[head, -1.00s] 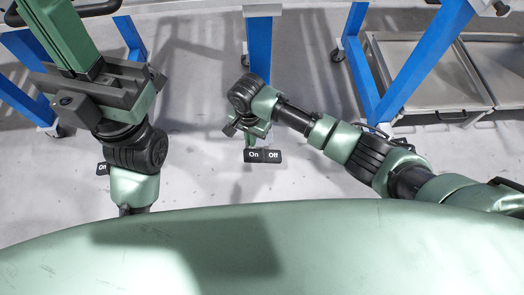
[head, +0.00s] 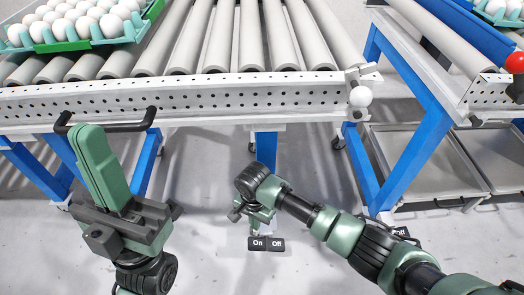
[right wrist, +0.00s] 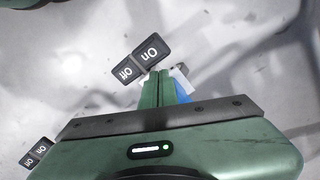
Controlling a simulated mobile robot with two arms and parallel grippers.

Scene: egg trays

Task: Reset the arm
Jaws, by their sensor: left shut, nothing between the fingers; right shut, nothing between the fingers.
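My left gripper (head: 92,130) is at the left in the head view, in front of the roller conveyor. Its green fingers are together and point toward the conveyor, with nothing seen between them. My right gripper (head: 255,226) is bent downward near the middle, below the conveyor's front rail, and is small and partly hidden in the head view. In the right wrist view its green fingers (right wrist: 164,90) are pressed together and empty, over the grey floor.
The roller conveyor (head: 240,92) crosses the back, with a green tray (head: 92,42) of white eggs at upper left. Blue legs (head: 425,130) stand below. A white round thing (head: 360,97) is at the rail's right end. A red ball (head: 514,62) is at far right.

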